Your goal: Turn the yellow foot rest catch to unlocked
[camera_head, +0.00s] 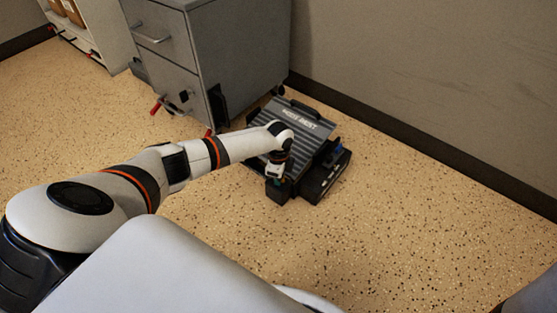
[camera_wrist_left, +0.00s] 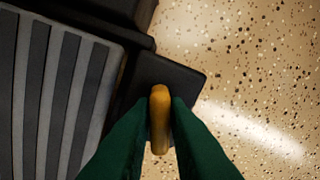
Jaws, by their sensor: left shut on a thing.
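The foot rest (camera_head: 292,125) is a black and grey ribbed, tilted plate on a dark base, on the floor beside a grey cabinet. Its ribbed plate (camera_wrist_left: 62,95) fills the left of the left wrist view. The yellow catch (camera_wrist_left: 159,118) stands at a dark block (camera_wrist_left: 168,78) at the side of the foot rest. My left gripper (camera_wrist_left: 158,125) has its green fingers on either side of the catch and is shut on it. In the head view my left gripper (camera_head: 276,178) is at the near corner of the foot rest, and the catch is hidden there. My right gripper is not in view.
The grey drawer cabinet (camera_head: 240,55) stands close behind and left of the foot rest. A wall with a dark skirting (camera_head: 400,140) runs behind it on the right. A white shelf unit (camera_head: 100,30) is at the far left. The speckled floor (camera_head: 400,230) is clear on the right.

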